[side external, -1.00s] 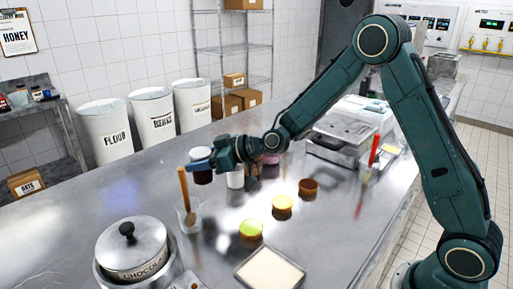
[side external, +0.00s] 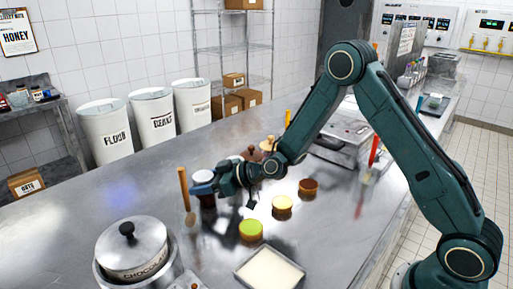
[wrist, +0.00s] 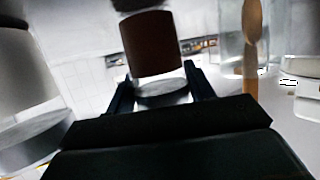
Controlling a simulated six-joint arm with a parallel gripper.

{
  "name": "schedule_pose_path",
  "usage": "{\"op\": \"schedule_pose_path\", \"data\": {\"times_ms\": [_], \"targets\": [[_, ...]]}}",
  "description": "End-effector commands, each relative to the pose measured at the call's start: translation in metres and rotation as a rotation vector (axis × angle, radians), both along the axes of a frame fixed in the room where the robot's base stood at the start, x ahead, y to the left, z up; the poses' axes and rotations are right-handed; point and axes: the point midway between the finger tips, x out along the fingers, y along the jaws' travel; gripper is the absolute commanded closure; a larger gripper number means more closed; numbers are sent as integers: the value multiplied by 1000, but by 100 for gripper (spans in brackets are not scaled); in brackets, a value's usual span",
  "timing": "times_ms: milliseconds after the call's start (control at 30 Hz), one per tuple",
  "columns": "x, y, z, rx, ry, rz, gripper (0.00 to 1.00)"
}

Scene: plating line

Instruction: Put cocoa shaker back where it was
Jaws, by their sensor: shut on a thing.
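The cocoa shaker (side external: 207,201), a dark brown cylinder, hangs in my gripper (side external: 203,188) in the side view, low over the metal counter. The wrist view shows its brown body (wrist: 153,45) and silver lid between the two dark fingers of my gripper (wrist: 158,86), which are shut on it. The wrist picture appears upside down. I cannot tell whether the shaker's base touches the counter. A white shaker with a grey lid (wrist: 28,85) stands beside it in the wrist view; my arm hides most of that spot in the side view.
A clear jar with a wooden spoon (side external: 184,188) stands close to the held shaker. Three small tarts, green (side external: 250,230), yellow (side external: 282,203) and brown (side external: 308,187), sit to the right. A chocolate pot (side external: 130,243) and a pale tray (side external: 268,268) are in front.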

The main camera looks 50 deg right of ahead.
Motion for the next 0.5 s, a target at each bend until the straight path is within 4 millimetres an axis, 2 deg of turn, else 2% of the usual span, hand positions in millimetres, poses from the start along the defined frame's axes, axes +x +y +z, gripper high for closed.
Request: {"op": "schedule_pose_path", "data": {"times_ms": [433, 467, 500], "targets": [[0, 0, -4, 1, -2, 0, 74], [0, 0, -4, 1, -1, 0, 45], [0, 0, -4, 1, -1, 0, 37]]}}
